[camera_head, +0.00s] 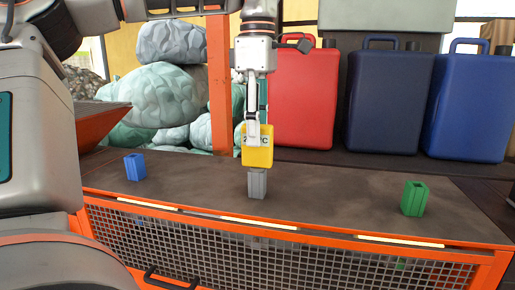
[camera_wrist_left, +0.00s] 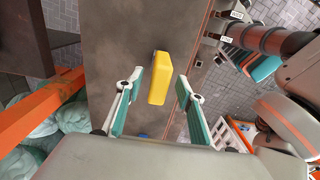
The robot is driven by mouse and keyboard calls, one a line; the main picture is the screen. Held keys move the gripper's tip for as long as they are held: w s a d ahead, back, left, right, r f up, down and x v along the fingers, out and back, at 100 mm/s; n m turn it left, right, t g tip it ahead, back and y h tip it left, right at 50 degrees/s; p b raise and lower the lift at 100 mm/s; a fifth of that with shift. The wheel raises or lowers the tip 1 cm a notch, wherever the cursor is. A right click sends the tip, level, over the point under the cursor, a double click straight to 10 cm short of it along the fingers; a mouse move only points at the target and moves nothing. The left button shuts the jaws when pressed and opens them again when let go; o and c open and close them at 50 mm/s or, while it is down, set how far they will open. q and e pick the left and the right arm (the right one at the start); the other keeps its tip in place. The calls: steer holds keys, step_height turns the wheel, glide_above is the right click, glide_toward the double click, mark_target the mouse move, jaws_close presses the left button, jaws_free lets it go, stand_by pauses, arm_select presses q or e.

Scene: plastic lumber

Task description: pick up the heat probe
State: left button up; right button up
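The heat probe (camera_head: 258,156) is a yellow upright device with a small display at its top. It stands over a grey block (camera_head: 257,185) at the middle of the dark table. My left gripper (camera_head: 253,132) points straight down at the probe's top, with a finger in front of part of the display. In the left wrist view, my left gripper (camera_wrist_left: 157,90) is open, its teal-padded fingers apart. The yellow probe (camera_wrist_left: 159,85) shows between them with a gap on each side. My right gripper is not in view.
A blue block (camera_head: 134,167) stands at the table's left and a green block (camera_head: 414,199) at its right. Red (camera_head: 305,100) and blue (camera_head: 389,103) canisters stand behind the table. An orange post (camera_head: 221,90) rises behind, left of the gripper. Table space between the blocks is bare.

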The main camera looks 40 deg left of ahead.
arm_select(q)
step_height(320, 180, down, 2)
steer(key=shift+a+f, duration=0.1)
jaws_close()
step_height(320, 180, up, 10)
steer(key=shift+r, duration=0.1)
stand_by(0.7)
